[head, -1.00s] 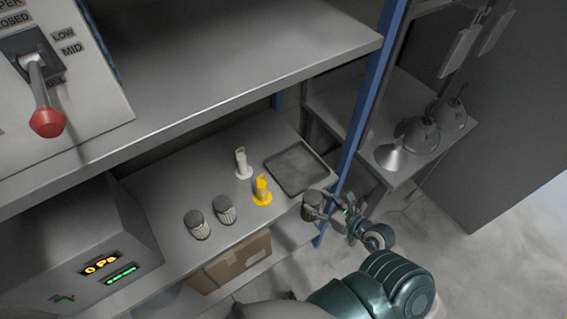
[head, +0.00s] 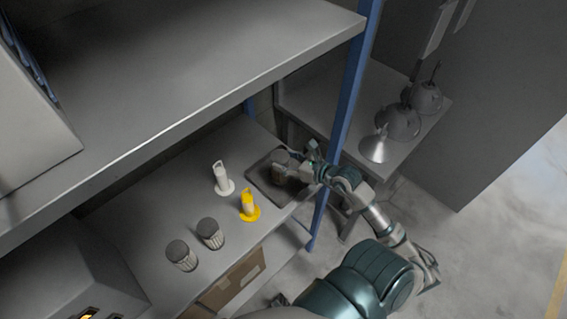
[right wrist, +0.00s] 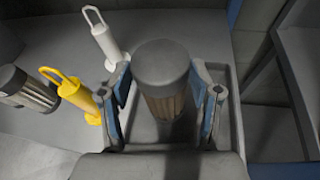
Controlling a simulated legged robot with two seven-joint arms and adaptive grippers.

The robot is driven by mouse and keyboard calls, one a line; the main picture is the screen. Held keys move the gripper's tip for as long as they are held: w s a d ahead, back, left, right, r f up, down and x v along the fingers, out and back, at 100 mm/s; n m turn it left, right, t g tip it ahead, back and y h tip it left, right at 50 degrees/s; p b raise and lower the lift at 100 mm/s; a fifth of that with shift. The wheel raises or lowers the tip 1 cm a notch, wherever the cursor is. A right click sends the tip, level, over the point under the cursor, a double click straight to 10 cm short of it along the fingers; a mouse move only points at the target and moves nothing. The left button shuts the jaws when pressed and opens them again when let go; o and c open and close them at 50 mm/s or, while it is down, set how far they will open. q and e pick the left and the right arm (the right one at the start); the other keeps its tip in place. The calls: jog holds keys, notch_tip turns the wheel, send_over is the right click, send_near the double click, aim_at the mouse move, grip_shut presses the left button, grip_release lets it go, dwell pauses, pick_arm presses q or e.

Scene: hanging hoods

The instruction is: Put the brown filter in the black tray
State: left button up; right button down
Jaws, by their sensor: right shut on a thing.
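My right gripper (head: 292,172) is shut on the brown filter (head: 279,172), a canister with a dark grey cap and brownish pleated sides. In the right wrist view the brown filter (right wrist: 162,85) stands upright between the two fingers of the right gripper (right wrist: 165,100). The black tray (head: 262,186) lies at the right end of the lower shelf. The filter is over the tray; whether its base touches the tray floor cannot be told. The tray rim (right wrist: 233,120) also shows around the gripper in the right wrist view. My left gripper is not in view.
A white handled piece (head: 222,180) and a yellow one (head: 249,206) stand left of the tray. Two grey-capped filters (head: 210,233) (head: 181,256) stand further left. A blue post (head: 349,100) rises close to my right arm.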

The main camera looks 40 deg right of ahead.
jog(key=shift+w+d+f, duration=0.2)
jog(key=shift+w+d, duration=0.95)
jog(key=shift+w, duration=0.05)
jog(key=f, duration=0.3)
jog(key=shift+d+f, duration=0.4)
jog(key=shift+a, duration=0.65)
jog(key=shift+c, duration=1.1)
grip_release()
jog(key=shift+d, duration=0.65)
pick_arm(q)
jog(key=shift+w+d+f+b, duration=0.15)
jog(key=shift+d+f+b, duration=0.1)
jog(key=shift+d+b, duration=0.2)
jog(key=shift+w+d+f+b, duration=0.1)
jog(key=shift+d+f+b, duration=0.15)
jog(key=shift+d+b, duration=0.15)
pick_arm(e)
send_near(287, 154)
jog(key=f, duration=0.1)
jog(key=d+f, duration=0.1)
jog(key=s+f, duration=0.1)
jog(key=f, duration=0.1)
jog(key=shift+d, duration=0.3)
jog(key=shift+a, duration=0.2)
